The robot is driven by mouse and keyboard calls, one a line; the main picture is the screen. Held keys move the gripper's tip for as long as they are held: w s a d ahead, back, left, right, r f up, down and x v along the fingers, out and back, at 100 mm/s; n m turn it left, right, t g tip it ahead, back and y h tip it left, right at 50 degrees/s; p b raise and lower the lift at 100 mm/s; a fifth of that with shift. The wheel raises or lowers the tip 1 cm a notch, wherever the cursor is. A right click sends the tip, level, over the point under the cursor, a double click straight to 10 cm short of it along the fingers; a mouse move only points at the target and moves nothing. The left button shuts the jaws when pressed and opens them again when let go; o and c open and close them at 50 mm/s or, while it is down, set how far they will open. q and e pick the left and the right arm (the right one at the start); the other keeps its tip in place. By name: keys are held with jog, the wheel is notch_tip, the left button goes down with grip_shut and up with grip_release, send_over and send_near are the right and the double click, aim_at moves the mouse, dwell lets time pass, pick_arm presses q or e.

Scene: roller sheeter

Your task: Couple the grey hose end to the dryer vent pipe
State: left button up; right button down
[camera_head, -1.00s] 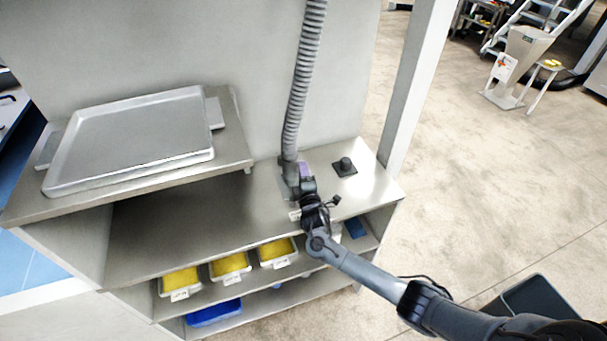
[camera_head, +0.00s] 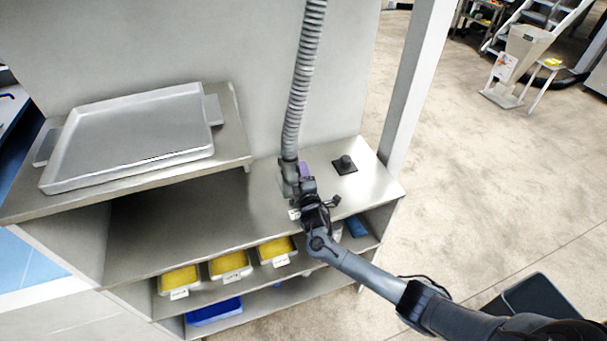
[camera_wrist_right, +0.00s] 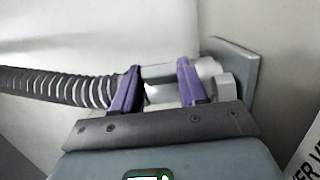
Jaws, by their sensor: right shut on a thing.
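The grey ribbed hose (camera_head: 298,95) hangs down from the top of the head view to the counter. It enters the right wrist view from the left (camera_wrist_right: 55,87). My right gripper (camera_head: 304,172) is at its lower end. In the right wrist view its purple fingers (camera_wrist_right: 160,88) are shut on the smooth grey hose end (camera_wrist_right: 160,72). The hose end lines up with a light grey vent pipe (camera_wrist_right: 208,70) on a square plate (camera_wrist_right: 235,75). They look touching or very close; the finger hides whether the joint is seated. My left gripper is out of view.
A metal tray (camera_head: 130,140) lies on the raised shelf at left. A black knob (camera_head: 345,164) on a dark plate stands right of the gripper. Yellow-filled bins (camera_head: 230,265) and a blue bin (camera_head: 214,312) sit below. The counter between tray and hose is clear.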

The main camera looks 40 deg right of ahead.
jog(key=shift+f, duration=0.2)
dwell(0.6)
jog(key=c, duration=0.5)
grip_release()
jog(key=shift+f, duration=0.2)
jog(key=shift+s+a, duration=0.15)
jog(key=shift+s, duration=0.1)
jog(key=v, duration=1)
jog(key=shift+s+r+b, duration=0.1)
jog(key=shift+b, duration=0.25)
